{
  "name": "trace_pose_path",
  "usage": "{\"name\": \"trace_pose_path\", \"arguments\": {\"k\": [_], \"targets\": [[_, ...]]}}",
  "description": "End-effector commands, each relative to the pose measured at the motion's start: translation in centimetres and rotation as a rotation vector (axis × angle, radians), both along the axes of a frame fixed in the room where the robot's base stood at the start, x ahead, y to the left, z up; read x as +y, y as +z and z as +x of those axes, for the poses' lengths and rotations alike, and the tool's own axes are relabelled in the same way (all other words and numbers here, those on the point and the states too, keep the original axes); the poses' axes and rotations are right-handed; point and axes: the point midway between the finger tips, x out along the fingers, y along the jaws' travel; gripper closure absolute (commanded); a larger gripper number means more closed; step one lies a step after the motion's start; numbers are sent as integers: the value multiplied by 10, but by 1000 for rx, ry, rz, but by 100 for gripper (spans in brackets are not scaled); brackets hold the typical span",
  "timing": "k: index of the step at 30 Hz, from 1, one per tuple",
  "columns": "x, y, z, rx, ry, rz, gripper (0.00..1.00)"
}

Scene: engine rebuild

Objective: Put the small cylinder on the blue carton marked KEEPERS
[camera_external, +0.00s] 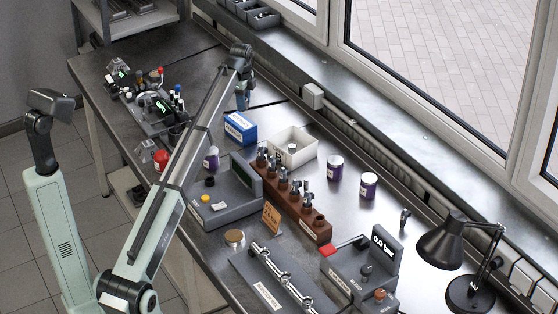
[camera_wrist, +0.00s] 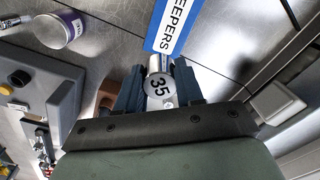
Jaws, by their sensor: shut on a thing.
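My gripper (camera_wrist: 158,78) is shut on a small metal cylinder whose round end face (camera_wrist: 159,88) reads "35". One dark finger is on each side of it. In the external view my gripper (camera_external: 242,100) points down at the back of the bench; the cylinder cannot be made out there. The blue carton (camera_wrist: 180,22) with a white label reading KEEPERS shows just beyond the cylinder in the wrist view, partly cut off by the top edge. In the external view the carton (camera_external: 240,128) appears just below my fingertips. I cannot tell the exact gap between cylinder and carton.
A white bin (camera_external: 293,147) stands right of the carton. A brown rack (camera_external: 295,204) of parts and a grey scale-like device (camera_external: 225,205) are nearer. Purple cans (camera_external: 335,167) stand on the bench. A grey fixture with knobs (camera_external: 160,112) lies to the left. The window ledge runs behind.

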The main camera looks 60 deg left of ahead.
Motion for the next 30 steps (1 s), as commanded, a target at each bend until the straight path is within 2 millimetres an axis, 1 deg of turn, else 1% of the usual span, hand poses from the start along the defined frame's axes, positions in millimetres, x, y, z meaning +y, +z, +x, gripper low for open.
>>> {"name": "trace_pose_path", "arguments": {"k": [1, 4, 6, 9, 13, 17, 25, 30], "targets": [[15, 5, -3, 0, 14, 0, 100], [36, 12, -5, 2, 29, -1, 100], [40, 17, 3, 4, 23, -4, 100], [44, 20, 9, 11, 15, -9, 100], [44, 19, 9, 23, 3, -18, 100], [42, 7, 7, 28, -8, -21, 100], [42, -35, 6, 27, -8, -21, 100], [42, -46, 7, 27, -8, -21, 100]]}}
